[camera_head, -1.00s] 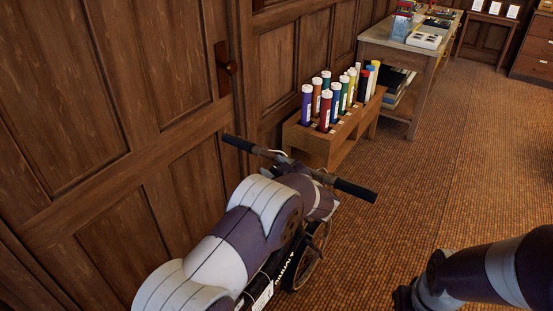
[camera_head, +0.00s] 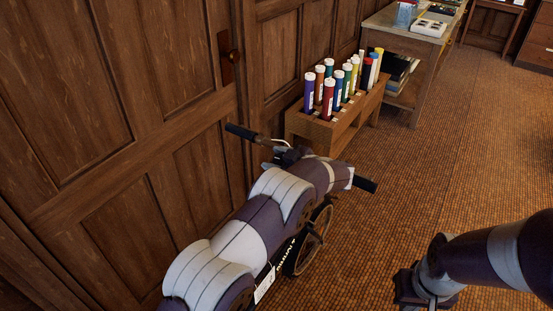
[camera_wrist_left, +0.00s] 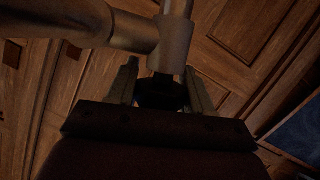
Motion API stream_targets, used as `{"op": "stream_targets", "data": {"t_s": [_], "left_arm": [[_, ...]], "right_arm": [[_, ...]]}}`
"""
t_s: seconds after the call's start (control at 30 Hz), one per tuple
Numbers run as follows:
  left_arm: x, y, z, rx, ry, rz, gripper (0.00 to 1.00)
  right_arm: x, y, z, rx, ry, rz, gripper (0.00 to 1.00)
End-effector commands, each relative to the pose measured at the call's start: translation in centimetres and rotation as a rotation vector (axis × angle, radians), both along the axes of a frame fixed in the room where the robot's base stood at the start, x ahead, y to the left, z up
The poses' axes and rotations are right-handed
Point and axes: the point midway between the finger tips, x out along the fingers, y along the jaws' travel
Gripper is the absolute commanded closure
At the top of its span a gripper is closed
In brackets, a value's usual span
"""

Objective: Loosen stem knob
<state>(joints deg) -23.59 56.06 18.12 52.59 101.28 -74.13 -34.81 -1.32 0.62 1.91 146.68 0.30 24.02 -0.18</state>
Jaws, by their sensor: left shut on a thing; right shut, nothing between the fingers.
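The stem knob (camera_wrist_left: 161,93) is a dark round piece under the metal stem clamp (camera_wrist_left: 174,42) in the left wrist view. My left gripper (camera_wrist_left: 161,88) has one finger on each side of the knob and is shut on it. In the head view, the bicycle's handlebar (camera_head: 258,139) shows beyond my purple and white left arm, which covers much of the bike. I cannot make out the left fingers or the knob there. My right gripper (camera_head: 414,288) is at the lower right, above the carpet, away from the bike and shut on nothing.
A wooden rack (camera_head: 335,128) of coloured tubes stands beyond the handlebar. A desk (camera_head: 405,40) is farther back. The carpet (camera_head: 450,150) to the right is open.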

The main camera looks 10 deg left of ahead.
Motion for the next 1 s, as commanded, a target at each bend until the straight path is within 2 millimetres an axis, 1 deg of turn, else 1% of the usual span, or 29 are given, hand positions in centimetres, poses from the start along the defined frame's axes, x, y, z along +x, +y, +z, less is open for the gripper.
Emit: {"op": "stream_targets", "data": {"t_s": [0.13,0.17,0.2,0.23,0.47,0.57,0.67,0.9,1.0], "left_arm": [[0.0,0.1,0.2,0.002,-0.003,0.001,0.79],[0.1,0.1,0.2,0.002,-0.003,0.001,0.46],[0.1,0.1,0.2,0.001,-0.004,0.001,0.33],[0.1,0.1,0.2,0.002,-0.003,0.001,0.28],[0.0,0.0,0.1,0.001,-0.002,0.000,0.28],[-0.2,-0.5,0.2,0.001,-0.002,-0.002,0.28],[-1.1,-2.0,0.8,0.000,-0.003,-0.003,0.28],[-4.2,-7.4,2.8,-0.001,-0.005,-0.003,0.28],[-5.2,-9.0,3.4,0.000,-0.003,-0.003,0.28]], "right_arm": [[0.0,0.0,0.0,0.000,0.000,0.000,1.00],[0.0,0.0,0.0,0.000,0.000,0.000,1.00],[0.0,0.0,0.0,0.000,0.000,0.000,1.00],[0.0,0.0,0.0,0.000,0.000,0.000,1.00],[0.0,0.0,0.0,0.000,0.000,0.000,1.00],[0.0,0.0,-0.1,0.000,0.000,0.000,1.00],[0.0,0.0,-0.4,0.000,0.000,0.000,1.00],[0.0,0.0,-1.2,0.000,0.000,0.000,1.00],[0.0,0.0,-1.3,0.000,0.000,0.000,1.00]]}}
